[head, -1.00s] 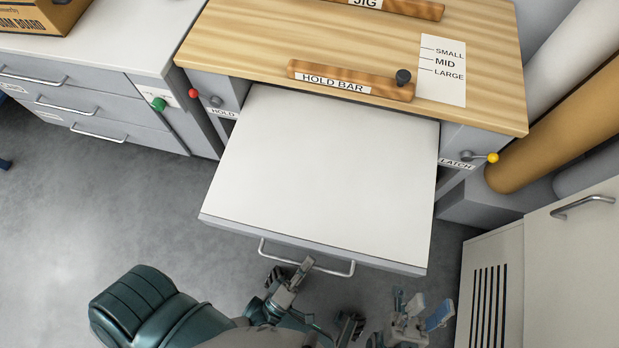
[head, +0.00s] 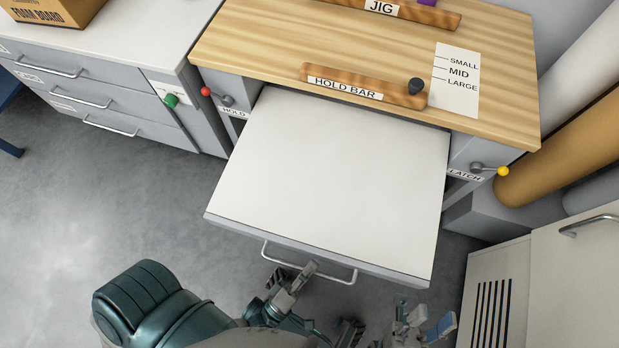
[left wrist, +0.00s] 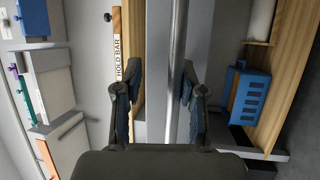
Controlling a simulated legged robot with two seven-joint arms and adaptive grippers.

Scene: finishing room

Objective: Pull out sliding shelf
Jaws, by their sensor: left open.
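The sliding shelf (head: 335,180) is a flat white board with a grey front edge. It stands well out from under the wooden worktop. A metal bar handle (head: 340,279) runs along its front. My left gripper (head: 292,280) is at the handle's left part in the head view. In the left wrist view, the handle (left wrist: 177,60) passes between its two open, dark-padded fingers (left wrist: 160,100), which stand apart. My right gripper (head: 428,325) is low at the bottom edge, in front of the shelf's right corner and apart from the handle. Its jaw opening is unclear.
The worktop (head: 270,40) bears a hold bar (head: 350,88) and a size label. A red-knobbed lever (head: 207,91) and a yellow-knobbed latch lever (head: 502,171) flank the shelf. A cabinet (head: 545,280) stands close at right. Grey floor (head: 100,215) is clear at left.

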